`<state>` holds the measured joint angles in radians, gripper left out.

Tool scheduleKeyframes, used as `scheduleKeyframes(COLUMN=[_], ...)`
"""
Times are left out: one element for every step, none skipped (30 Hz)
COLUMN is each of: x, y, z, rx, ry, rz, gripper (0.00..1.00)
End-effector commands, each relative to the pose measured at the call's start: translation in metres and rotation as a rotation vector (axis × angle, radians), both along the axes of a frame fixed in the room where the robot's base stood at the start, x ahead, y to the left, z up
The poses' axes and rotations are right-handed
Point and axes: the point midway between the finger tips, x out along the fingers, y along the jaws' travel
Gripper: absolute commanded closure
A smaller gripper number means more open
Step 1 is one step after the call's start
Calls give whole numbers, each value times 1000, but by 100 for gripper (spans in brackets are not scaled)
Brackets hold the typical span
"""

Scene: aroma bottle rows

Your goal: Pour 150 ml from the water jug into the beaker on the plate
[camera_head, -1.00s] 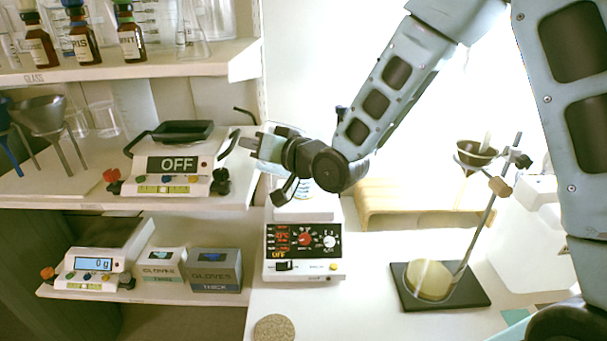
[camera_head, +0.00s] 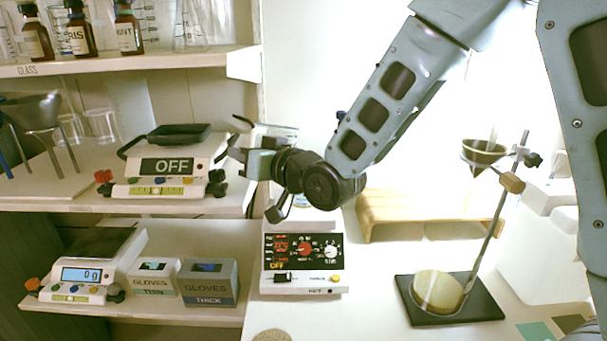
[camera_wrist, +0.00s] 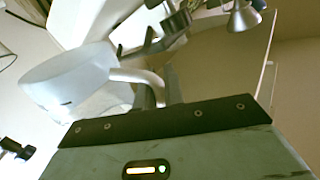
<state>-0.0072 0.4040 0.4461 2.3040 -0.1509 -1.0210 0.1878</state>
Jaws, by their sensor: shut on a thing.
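My gripper (camera_head: 245,158) is at the end of the arm, left of and above the hotplate (camera_head: 305,262). In the wrist view the gripper (camera_wrist: 165,95) is shut on the handle of a translucent jug (camera_wrist: 70,80), whose wide rim shows at the left. In the head view only a pale part of the jug (camera_head: 275,132) shows behind the gripper. I cannot tell the water level in it. On the hotplate, a clear vessel with bluish marks, likely the beaker (camera_head: 305,202), is mostly hidden by my wrist. The hotplate display reads OFF.
A scale reading OFF (camera_head: 170,166) stands on the middle shelf, close left of my gripper. A scale reading 0 g (camera_head: 88,275) and glove boxes (camera_head: 208,282) are below. A wooden stand (camera_head: 430,208) and a funnel stand (camera_head: 450,305) are at the right.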

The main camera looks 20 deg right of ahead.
Motion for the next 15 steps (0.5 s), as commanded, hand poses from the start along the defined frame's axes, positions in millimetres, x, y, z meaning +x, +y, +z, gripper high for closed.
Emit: scheduleKeyframes(x=[-1, -1, -2, -3, -4, -5, -6, -6, -7, -7, -8, -9, -10, -10, -11], y=[1, 2, 3, 4, 4, 6, 6, 7, 8, 8, 9, 10, 11, 11, 12], z=[-2, -3, -5, -6, -6, -7, -7, -7, -8, -8, -9, -9, -9, -10, -10], rx=[-10, -19, -32, -44, -54, -69, -80, -91, -106, -117, -128, -142, -153, -163, -179], ry=[-14, -23, -36, -47, -57, -72, -82, -92, -105, -115, -125, -140, -149, -159, -174], rz=[1, 1, 2, 1, 2, 2, 2, 2, 2, 1, 1, 0, 1, 2, 2], gripper=[100, 100, 100, 100, 100, 100, 100, 100, 100, 100, 100, 100, 100, 100, 100])
